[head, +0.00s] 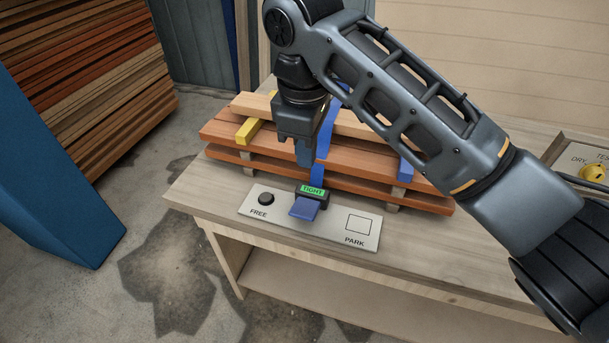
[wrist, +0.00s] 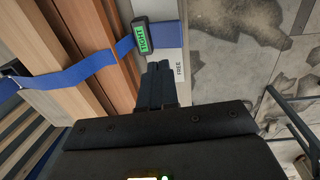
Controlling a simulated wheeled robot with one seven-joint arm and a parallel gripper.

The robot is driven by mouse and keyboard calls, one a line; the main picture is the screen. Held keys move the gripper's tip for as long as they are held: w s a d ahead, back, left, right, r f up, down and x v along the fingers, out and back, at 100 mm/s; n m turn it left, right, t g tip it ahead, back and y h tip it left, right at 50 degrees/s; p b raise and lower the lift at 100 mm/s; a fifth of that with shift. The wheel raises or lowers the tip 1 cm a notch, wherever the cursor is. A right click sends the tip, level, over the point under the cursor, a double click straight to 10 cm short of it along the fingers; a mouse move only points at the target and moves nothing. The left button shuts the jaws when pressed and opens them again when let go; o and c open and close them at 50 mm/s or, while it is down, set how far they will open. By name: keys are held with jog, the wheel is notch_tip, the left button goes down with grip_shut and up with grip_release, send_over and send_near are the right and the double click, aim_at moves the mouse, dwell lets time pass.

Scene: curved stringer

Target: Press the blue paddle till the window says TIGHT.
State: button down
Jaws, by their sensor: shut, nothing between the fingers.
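The blue paddle (head: 304,208) sticks out from the front of a dark ratchet housing on the bench's front panel. The window (head: 312,190) on top of that housing is lit green and reads TIGHT; it also reads TIGHT in the wrist view (wrist: 142,38). A blue strap (head: 325,128) runs from the housing over the stacked boards (head: 365,155). My gripper (head: 304,163) is shut and empty, pointing down above and behind the housing, apart from the paddle in the head view.
The panel (head: 290,222) has a black FREE knob (head: 266,198) at left and an outlined PARK square (head: 357,226) at right. A yellow clamp piece (head: 248,131) lies on the boards. A yellow knob (head: 593,173) sits on another panel at right.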

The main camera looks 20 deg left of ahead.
jog(key=shift+w+r, duration=0.25)
jog(key=shift+r, duration=1)
jog(key=s+a+f+m+t+y, duration=0.1)
jog(key=s+a+f+m+y, duration=0.1)
jog(key=s+a+f+y, duration=0.3)
jog(key=s+a+f+m+y, duration=0.1)
jog(key=s+f+m+y, duration=0.2)
jog(key=f, duration=0.5)
jog(key=s+d+f+m+t+y, duration=0.2)
jog(key=s+d+f+m+t, duration=0.3)
jog(key=s+d+m, duration=0.15)
jog(key=s+d+m+t+h, duration=0.3)
jog(key=s+d, duration=0.4)
jog(key=d, duration=0.3)
jog(key=s+d+m+t+h, duration=0.3)
jog(key=s+d, duration=0.3)
jog(key=d, duration=0.4)
jog(key=s+d+r+t+h, duration=0.2)
jog(key=s+d+r+h, duration=0.2)
jog(key=s+d+r, duration=0.6)
jog(key=s+d, duration=0.2)
jog(key=s, duration=0.1)
jog(key=shift+d, duration=0.35)
